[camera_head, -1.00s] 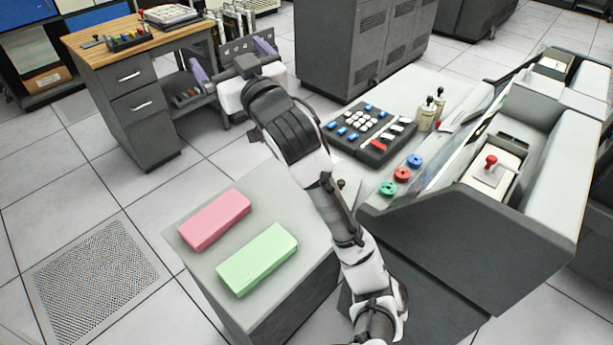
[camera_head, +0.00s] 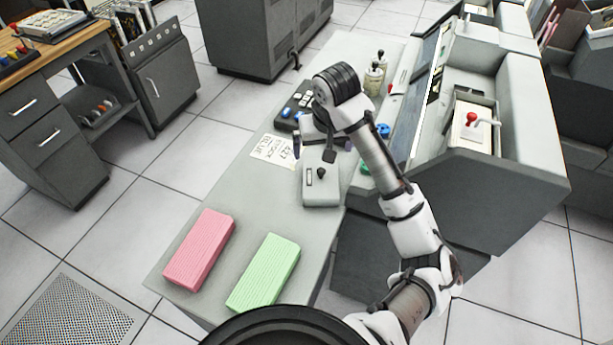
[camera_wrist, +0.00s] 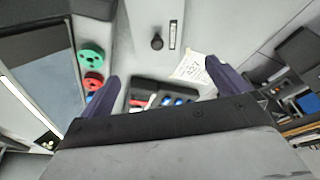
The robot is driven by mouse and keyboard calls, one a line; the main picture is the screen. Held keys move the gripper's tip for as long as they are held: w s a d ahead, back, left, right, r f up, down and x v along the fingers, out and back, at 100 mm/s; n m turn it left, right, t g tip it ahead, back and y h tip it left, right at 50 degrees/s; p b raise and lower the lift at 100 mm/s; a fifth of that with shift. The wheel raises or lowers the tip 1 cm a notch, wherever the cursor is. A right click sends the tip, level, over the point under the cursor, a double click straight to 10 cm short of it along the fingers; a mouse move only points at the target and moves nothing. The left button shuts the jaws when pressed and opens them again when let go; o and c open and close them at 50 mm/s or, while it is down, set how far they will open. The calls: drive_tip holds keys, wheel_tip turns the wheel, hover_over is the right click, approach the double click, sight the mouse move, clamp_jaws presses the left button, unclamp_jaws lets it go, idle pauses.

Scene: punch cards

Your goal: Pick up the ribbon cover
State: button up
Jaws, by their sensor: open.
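The ribbon cover (camera_head: 321,194) appears to be the light grey box with a small black knob on top, lying on the grey desk top (camera_head: 240,185). In the wrist view the cover (camera_wrist: 145,15) is at the top middle, with its knob pointing up toward the camera. My gripper (camera_head: 322,143) is just beyond the cover in the head view, above the desk. In the wrist view my gripper (camera_wrist: 163,75) has its two dark purple fingers spread wide with nothing between them. The cover lies ahead of the fingertips, apart from them.
A pink card stack (camera_head: 200,248) and a green card stack (camera_head: 264,272) lie at the desk's near end. A paper note (camera_head: 272,150) is left of the cover. A keypad (camera_wrist: 165,92) is behind it; coloured spools (camera_wrist: 92,58) are beside the sloped console (camera_head: 505,160).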

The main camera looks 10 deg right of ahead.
sight(322, 170)
drive_tip(key=x, duration=0.8)
drive_tip(key=shift+d, duration=0.1)
drive_tip(key=shift+s+p+x, duration=0.2)
drive_tip(key=shift+p+x, duration=0.1)
drive_tip(key=shift+x, duration=1.05)
drive_tip(key=shift+s+p+x, duration=0.2)
drive_tip(key=shift+p+x, duration=0.05)
drive_tip(key=shift+x, duration=1.1)
drive_tip(key=shift+d+f, duration=0.1)
drive_tip(key=shift+c, duration=0.3)
drive_tip(key=c, duration=0.7)
